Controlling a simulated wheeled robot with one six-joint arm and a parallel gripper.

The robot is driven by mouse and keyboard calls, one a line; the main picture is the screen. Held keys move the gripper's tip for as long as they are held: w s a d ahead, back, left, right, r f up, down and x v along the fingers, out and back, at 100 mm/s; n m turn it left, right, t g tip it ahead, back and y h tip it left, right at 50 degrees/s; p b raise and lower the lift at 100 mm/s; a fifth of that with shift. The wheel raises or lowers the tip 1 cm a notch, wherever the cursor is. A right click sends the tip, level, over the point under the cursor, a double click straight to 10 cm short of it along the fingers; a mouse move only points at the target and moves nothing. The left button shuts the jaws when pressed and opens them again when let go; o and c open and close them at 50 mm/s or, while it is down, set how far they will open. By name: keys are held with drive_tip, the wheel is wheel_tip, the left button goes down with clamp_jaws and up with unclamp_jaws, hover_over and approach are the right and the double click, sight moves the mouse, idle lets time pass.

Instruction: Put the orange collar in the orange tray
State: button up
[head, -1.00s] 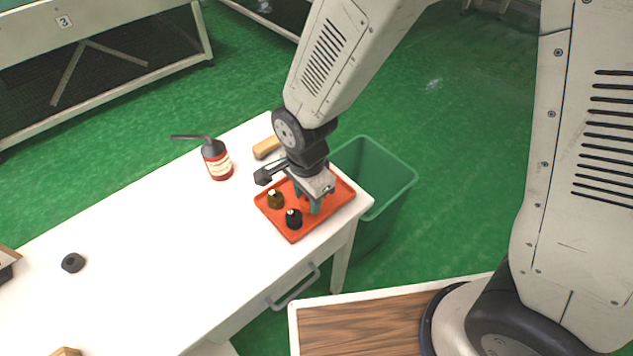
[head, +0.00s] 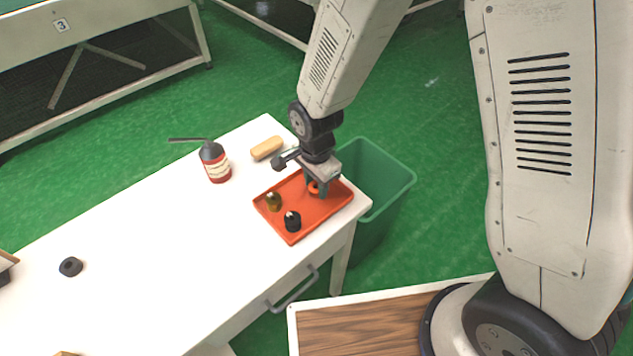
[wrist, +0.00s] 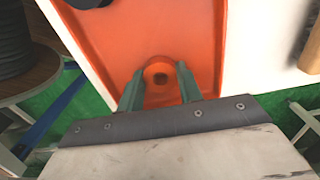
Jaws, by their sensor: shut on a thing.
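The orange collar (wrist: 159,74) is a short ring with a dark hole, held between the two green fingers of my gripper (wrist: 160,88) in the wrist view. In the head view the collar (head: 314,187) shows beside the fingers of my gripper (head: 320,191), over the right part of the orange tray (head: 300,226). The tray also fills the middle of the wrist view (wrist: 150,30). My gripper is shut on the collar. I cannot tell whether the collar touches the tray floor.
A brass-coloured piece (head: 273,202) and a black piece (head: 292,221) stand in the tray's left part. A red-and-black oil can (head: 215,163) and a wooden block (head: 267,148) are on the white table (head: 150,240). A black ring (head: 71,266) lies far left. A green bin (head: 385,180) stands beyond the table's end.

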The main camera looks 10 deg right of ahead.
drive_tip(key=shift+f, duration=0.1)
drive_tip(key=o, duration=1)
wheel_tip(320, 180, up, 12)
drive_tip(key=shift+r, duration=0.2)
drive_tip(key=s+d+r+n, duration=0.3)
drive_tip(key=d+r, duration=0.5)
drive_tip(key=s+d+r+n, duration=0.2)
drive_tip(key=s+d+r, duration=0.1)
drive_tip(key=s+d, duration=0.1)
drive_tip(key=s+d+r+n, duration=0.3)
drive_tip(key=s+d, duration=0.1)
drive_tip(key=s, duration=0.3)
drive_tip(key=s+d+r+n+t, duration=0.1)
drive_tip(key=s+d+r+n, duration=0.2)
drive_tip(key=s+d, duration=0.1)
drive_tip(key=shift+s+d+r, duration=0.15)
drive_tip(key=shift+s+r, duration=0.05)
drive_tip(key=shift+s, duration=0.25)
drive_tip(key=shift+s+d+r, duration=0.1)
drive_tip(key=shift+s+r, duration=0.05)
drive_tip(key=shift+s, duration=0.3)
